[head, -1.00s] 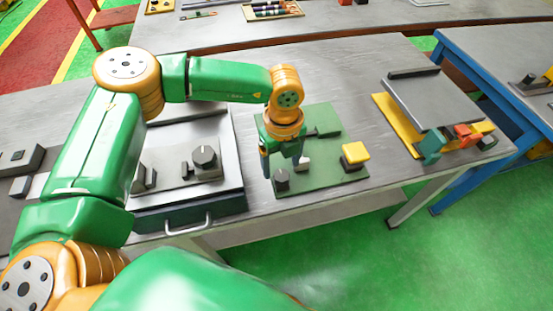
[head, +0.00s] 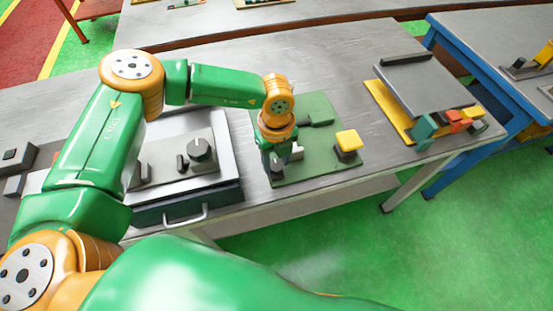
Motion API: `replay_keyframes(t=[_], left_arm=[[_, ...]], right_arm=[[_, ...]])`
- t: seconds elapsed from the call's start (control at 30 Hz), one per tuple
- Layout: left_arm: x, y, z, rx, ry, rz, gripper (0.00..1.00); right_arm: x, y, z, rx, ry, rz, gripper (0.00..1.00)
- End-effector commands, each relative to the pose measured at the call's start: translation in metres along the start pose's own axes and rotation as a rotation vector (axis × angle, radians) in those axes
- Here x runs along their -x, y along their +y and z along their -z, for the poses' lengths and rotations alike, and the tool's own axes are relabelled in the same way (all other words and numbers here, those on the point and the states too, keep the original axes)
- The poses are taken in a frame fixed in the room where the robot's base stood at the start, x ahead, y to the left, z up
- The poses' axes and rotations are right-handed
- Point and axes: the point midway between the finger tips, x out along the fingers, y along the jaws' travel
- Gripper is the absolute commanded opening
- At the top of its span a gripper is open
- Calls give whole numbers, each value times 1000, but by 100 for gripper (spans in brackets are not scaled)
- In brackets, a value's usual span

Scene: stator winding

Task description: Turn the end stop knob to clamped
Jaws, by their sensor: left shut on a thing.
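A green plate (head: 318,155) lies on the grey table and carries a small dark round knob (head: 277,171) at its front left corner. My left gripper (head: 276,160) points down over that corner, with its fingers at the dark knob and shut on it. The fingers and wrist hide the upper part of the knob, so I cannot read its setting. A small white piece (head: 297,153) sits just right of the fingers on the plate. My right gripper is not in view.
A yellow-topped block (head: 348,143) stands on the plate's right side. A grey fixture with another dark knob (head: 201,150) sits to the left. A tilted grey panel (head: 424,82) on a yellow base is at the right. Bare table lies between.

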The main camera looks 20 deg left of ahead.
Motion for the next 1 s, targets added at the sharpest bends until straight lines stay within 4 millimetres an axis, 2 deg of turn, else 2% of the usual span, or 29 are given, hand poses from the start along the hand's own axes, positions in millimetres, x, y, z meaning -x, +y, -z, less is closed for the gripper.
replay_keyframes(t=[0.27,1.0], left_arm=[[-4,-1,0,-138,-1,2,0],[-5,-1,0,-830,-3,2,0]], right_arm=[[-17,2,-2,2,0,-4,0],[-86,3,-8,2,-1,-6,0]])
